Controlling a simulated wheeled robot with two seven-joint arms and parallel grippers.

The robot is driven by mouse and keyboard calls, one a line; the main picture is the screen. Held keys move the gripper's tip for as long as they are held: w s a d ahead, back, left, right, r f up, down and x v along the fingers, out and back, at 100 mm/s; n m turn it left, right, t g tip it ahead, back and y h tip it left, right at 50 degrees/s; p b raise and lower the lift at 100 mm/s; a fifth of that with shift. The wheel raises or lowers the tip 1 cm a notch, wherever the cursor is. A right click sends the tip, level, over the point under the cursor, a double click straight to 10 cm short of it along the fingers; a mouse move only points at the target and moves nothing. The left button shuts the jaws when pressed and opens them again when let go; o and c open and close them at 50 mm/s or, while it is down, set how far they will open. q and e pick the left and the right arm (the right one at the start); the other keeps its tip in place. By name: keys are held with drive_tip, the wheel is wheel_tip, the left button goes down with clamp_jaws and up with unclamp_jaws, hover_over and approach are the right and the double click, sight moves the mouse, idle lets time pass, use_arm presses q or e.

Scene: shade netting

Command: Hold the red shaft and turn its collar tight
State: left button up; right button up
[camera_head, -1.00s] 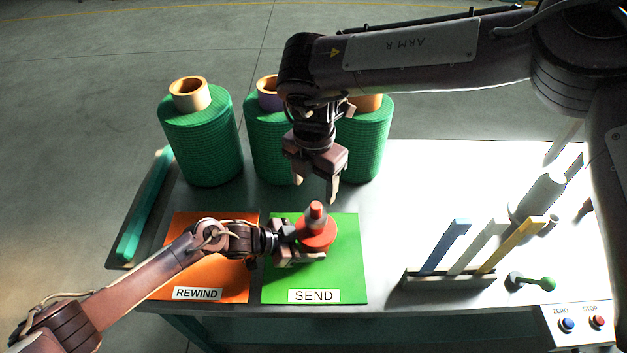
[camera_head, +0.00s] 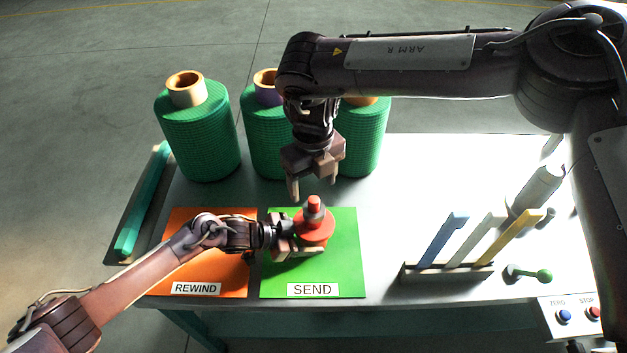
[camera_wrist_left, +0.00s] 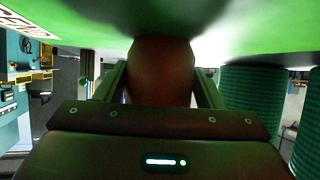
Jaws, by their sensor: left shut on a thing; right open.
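The red shaft (camera_head: 315,230) stands upright on the green SEND mat (camera_head: 345,270), with a wide red part low down. A grey collar (camera_head: 314,213) sits around it just below its red top. My left gripper (camera_head: 300,245) is shut on the shaft's lower part from the left. In the left wrist view, the dark red body of the shaft (camera_wrist_left: 160,72) fills the space between the fingers. My right gripper (camera_head: 310,180) points down, open and empty, above and slightly behind the shaft top, apart from it.
Several green netting rolls (camera_head: 197,135) stand along the back. An orange REWIND mat (camera_head: 215,275) lies at left. A rack (camera_head: 448,272) with blue, white and yellow bars, a green-knobbed piece (camera_head: 544,275) and a ZERO/STOP button box (camera_head: 578,322) are at right.

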sight(314, 209)
drive_tip(key=shift+f+n, duration=0.25)
drive_tip(key=shift+n, duration=0.65)
drive_tip(key=shift+f, duration=4.4)
drive_tip(key=shift+d, duration=0.1)
